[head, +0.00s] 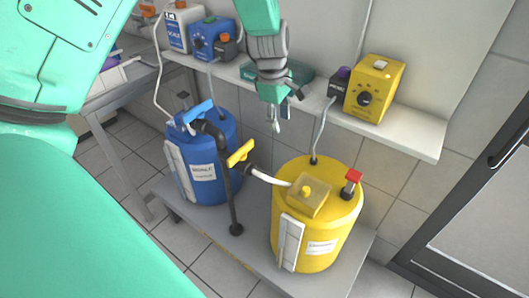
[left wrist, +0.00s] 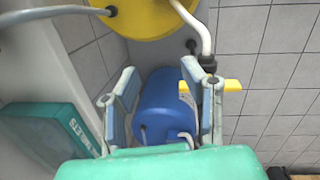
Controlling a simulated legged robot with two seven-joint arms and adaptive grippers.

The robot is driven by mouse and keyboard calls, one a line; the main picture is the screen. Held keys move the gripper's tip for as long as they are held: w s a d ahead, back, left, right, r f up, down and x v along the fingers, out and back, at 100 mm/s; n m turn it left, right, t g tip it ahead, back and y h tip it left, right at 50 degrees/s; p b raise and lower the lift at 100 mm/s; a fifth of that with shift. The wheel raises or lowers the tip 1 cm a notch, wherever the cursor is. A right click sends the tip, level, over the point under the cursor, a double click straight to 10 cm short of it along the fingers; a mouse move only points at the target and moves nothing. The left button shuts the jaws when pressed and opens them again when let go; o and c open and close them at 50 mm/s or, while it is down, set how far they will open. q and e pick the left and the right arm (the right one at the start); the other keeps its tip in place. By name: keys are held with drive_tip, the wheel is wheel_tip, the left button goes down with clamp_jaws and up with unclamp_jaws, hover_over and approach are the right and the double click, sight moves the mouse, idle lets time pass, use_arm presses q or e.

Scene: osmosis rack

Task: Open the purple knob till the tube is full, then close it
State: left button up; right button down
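A small purple knob (head: 344,73) sits on top of a dark fitting beside the yellow control box (head: 375,90) on the shelf. A thin grey tube (head: 319,130) runs from this fitting down to the yellow tank (head: 316,222); a grey tube (left wrist: 50,13) also shows in the left wrist view. My left gripper (head: 284,108) hangs in front of the shelf edge, left of the purple knob and apart from it. In the left wrist view the gripper (left wrist: 160,72) has its fingers spread with nothing between them. The purple knob is not visible there. My right gripper is out of view.
The blue tank (head: 203,172) stands left of the yellow tank, with a dark pipe and yellow-handled valve (head: 240,152) between them. A blue control box (head: 211,40) and a green box (head: 298,75) are on the shelf (head: 415,132). A dark-framed door is at right.

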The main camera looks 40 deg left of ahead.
use_arm(q)
drive_tip(key=s+f+m+y+b, duration=0.1)
drive_tip(key=s+f+m, duration=0.2)
drive_tip(key=s+f, duration=0.2)
wheel_tip(320, 180, down, 3)
drive_tip(key=shift+f+g, duration=0.1)
drive_tip(key=shift+g, duration=0.2)
drive_tip(key=shift+s, duration=0.1)
drive_tip(key=s+d+f+m+y+b, duration=0.15)
drive_tip(key=s+f+m+b, duration=0.25)
drive_tip(key=s+f+m, duration=0.9)
drive_tip(key=s+d+f+m+b, duration=0.1)
drive_tip(key=s+d+f+m, duration=0.1)
drive_tip(key=s, duration=0.5)
drive_tip(key=s+d+f+m+h+b, duration=0.1)
drive_tip(key=s+d+f+m, duration=0.1)
drive_tip(key=s+f, duration=0.3)
drive_tip(key=shift+s+d+f, duration=0.2)
drive_tip(key=shift+s+d, duration=0.45)
drive_tip(key=shift+s, duration=0.3)
